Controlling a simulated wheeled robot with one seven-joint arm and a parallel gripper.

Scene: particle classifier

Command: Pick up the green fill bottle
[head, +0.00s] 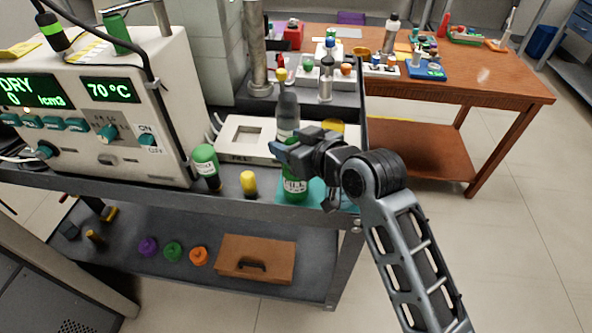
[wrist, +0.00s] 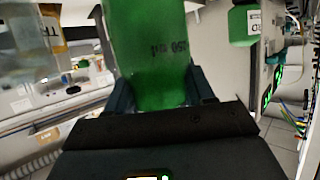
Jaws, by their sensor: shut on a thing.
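The green fill bottle (head: 295,187), with white lettering on its front, is upright at the right end of the cart's top, by a teal mat (head: 316,194). My gripper (head: 285,153) is shut on its upper part and hides some of it. In the wrist view the translucent green bottle (wrist: 152,55) stands between the two fingers (wrist: 160,92), with inverted volume lettering on its side. I cannot tell whether its base touches the surface.
A grey-topped bottle (head: 288,113) is close behind my gripper. The dryer (head: 150,120) stands at the far left. A wooden table (head: 480,85) is behind; floor at right is clear.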

